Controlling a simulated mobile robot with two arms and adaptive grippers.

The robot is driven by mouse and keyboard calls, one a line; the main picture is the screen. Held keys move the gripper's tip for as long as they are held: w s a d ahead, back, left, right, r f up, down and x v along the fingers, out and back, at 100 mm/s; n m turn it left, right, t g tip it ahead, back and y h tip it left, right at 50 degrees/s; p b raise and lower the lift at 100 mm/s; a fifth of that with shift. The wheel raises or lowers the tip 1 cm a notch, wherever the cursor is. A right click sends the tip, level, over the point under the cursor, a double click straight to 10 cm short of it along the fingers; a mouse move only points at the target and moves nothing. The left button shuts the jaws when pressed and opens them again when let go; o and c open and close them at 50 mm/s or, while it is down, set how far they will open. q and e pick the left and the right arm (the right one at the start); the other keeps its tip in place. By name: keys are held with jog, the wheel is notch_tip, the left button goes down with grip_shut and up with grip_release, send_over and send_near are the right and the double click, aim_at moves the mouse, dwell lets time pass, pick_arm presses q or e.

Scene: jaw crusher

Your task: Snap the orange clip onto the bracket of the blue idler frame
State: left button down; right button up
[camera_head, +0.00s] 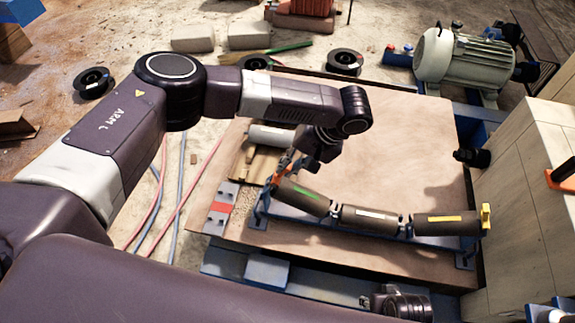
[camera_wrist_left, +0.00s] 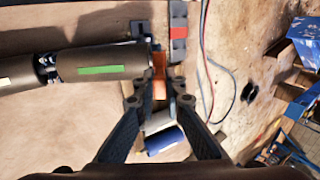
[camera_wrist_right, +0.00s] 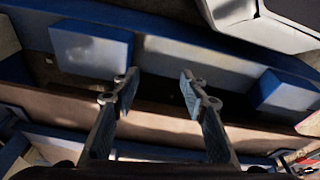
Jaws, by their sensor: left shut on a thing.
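The blue idler frame (camera_head: 335,228) lies on the brown board and carries three dark rollers with green, white and yellow labels. My left gripper (camera_head: 282,172) is at the frame's left end, beside the green-labelled roller. In the left wrist view its fingers (camera_wrist_left: 159,101) are shut on the orange clip (camera_wrist_left: 159,76), which shows between and beyond the fingertips, close to the roller's end. The bracket at that end is mostly hidden by the fingers and clip; I cannot tell whether the clip touches it. My right gripper (camera_wrist_right: 159,77) is open and empty, above blue and brown beams.
A yellow piece (camera_head: 486,217) is on the frame's right end. A grey roller (camera_head: 272,137) lies on a wooden block behind my left gripper. A grey motor (camera_head: 463,62) stands at the back right, a pale wooden crate (camera_head: 525,190) at the right. The board's back middle is clear.

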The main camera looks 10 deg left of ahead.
jog(key=shift+f, duration=0.2)
pick_arm(q)
jog(key=shift+p, duration=0.3)
pick_arm(e)
jog(key=shift+s+f, duration=0.3)
jog(key=shift+f, duration=0.25)
jog(key=shift+s+f, duration=0.25)
jog(key=shift+f, duration=0.25)
jog(key=shift+w, duration=0.1)
pick_arm(q)
jog(key=shift+p, duration=0.3)
pick_arm(e)
jog(key=shift+s+d+f, duration=0.1)
jog(key=shift+s+f, duration=0.45)
jog(key=shift+f, duration=0.15)
jog(key=shift+f, duration=0.45)
pick_arm(q)
jog(key=shift+p, duration=0.35)
pick_arm(e)
jog(key=shift+s+f, duration=0.55)
jog(key=shift+f, duration=0.1)
pick_arm(q)
jog(key=shift+a+f, duration=0.1)
jog(key=shift+f, duration=0.1)
